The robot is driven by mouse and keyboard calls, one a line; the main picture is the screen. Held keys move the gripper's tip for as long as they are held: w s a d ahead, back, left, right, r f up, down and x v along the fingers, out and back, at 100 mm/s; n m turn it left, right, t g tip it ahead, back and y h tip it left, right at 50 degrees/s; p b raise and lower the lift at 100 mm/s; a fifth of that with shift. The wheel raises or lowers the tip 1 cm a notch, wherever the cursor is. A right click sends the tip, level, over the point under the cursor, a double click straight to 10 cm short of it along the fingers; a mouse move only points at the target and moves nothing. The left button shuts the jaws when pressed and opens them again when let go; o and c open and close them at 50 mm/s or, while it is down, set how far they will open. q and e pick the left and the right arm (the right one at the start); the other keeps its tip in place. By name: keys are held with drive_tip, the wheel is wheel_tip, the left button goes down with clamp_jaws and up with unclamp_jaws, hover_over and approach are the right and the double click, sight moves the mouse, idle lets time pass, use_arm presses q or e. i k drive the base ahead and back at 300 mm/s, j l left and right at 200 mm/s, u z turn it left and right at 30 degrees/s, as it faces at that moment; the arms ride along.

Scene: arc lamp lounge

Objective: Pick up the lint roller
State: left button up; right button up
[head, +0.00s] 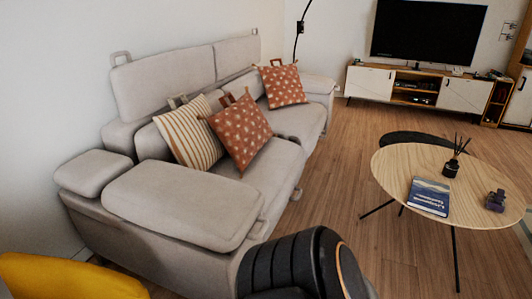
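I cannot make out a lint roller anywhere in the head view. A small dark purple object (495,201) sits near the right edge of the round wooden coffee table (412,163), but I cannot tell what it is. Small items (494,74) on top of the TV cabinet are too small to identify. Neither of my grippers shows. A black ribbed rounded part, seemingly one of my own arm links, fills the bottom middle and hides the floor behind it.
A grey sofa (178,200) with striped and rust-coloured cushions (240,132) stands along the left wall. The coffee table also bears a blue book (429,196) and a reed diffuser (451,168). A yellow item (65,280) is at bottom left. Wooden floor (345,165) between sofa and table is clear.

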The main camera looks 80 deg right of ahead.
sight(497, 202)
drive_tip(key=z, duration=7.7)
drive_tip(key=u, duration=0.2)
